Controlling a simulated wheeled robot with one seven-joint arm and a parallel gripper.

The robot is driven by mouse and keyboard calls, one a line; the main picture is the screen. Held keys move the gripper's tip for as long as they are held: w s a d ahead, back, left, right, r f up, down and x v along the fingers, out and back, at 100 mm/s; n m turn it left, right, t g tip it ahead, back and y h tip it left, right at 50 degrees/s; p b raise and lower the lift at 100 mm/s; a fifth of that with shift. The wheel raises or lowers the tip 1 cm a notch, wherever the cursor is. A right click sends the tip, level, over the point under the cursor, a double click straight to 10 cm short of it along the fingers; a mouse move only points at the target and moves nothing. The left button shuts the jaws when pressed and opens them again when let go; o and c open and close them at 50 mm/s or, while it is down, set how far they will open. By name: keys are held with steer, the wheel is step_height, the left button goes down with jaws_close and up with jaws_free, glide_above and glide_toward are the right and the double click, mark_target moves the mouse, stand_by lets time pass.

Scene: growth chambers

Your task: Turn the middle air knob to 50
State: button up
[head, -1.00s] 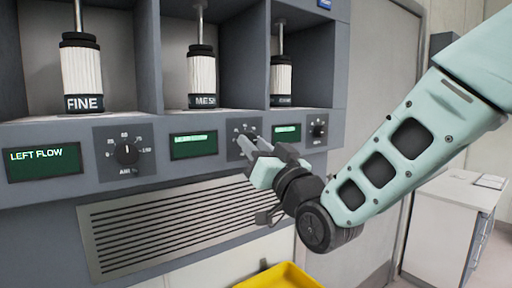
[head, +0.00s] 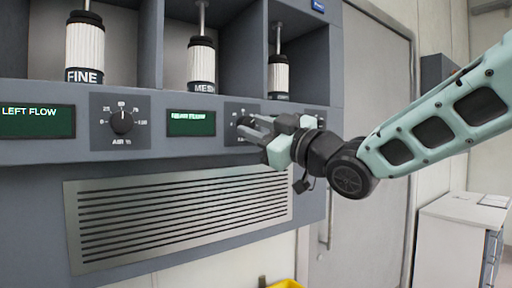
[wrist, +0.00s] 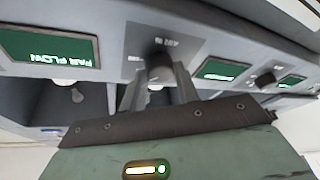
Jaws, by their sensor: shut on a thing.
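The middle air knob is the dark round knob (wrist: 159,62) on its dial plate in the wrist view. My gripper (wrist: 160,82) has one finger on each side of it and is shut on it. In the head view my gripper (head: 244,130) reaches in from the right and covers most of the middle knob. Only part of the middle dial plate (head: 235,107) shows above the fingers. The pointer and the setting of the middle knob cannot be read in either view.
The left knob (head: 122,122) has its own dial, with its pointer near the top. Green displays, including LEFT FLOW (head: 36,122) and FAR FLOW (wrist: 48,48), sit between knobs. A vent grille (head: 180,212) lies below. A white cabinet (head: 450,240) stands at right.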

steer(key=n+g, duration=0.1)
steer(key=n, duration=0.2)
steer(key=n+g+b, duration=0.1)
steer(key=n, duration=0.1)
steer(key=shift+w+d+r+n+g, duration=0.1)
steer(key=shift+d+r+n+g, duration=0.05)
steer(key=shift+n+g, duration=0.2)
steer(key=n, duration=0.2)
steer(key=n+g, duration=0.1)
steer(key=n, duration=0.2)
steer(key=shift+r+g+h+p, duration=0.2)
steer(key=shift+g+h+p, duration=0.05)
steer(key=shift+h+p, duration=0.15)
steer(key=o, duration=1)
steer(key=shift+d, duration=0.1)
steer(key=b+v, duration=0.3)
steer(key=v, duration=1.4)
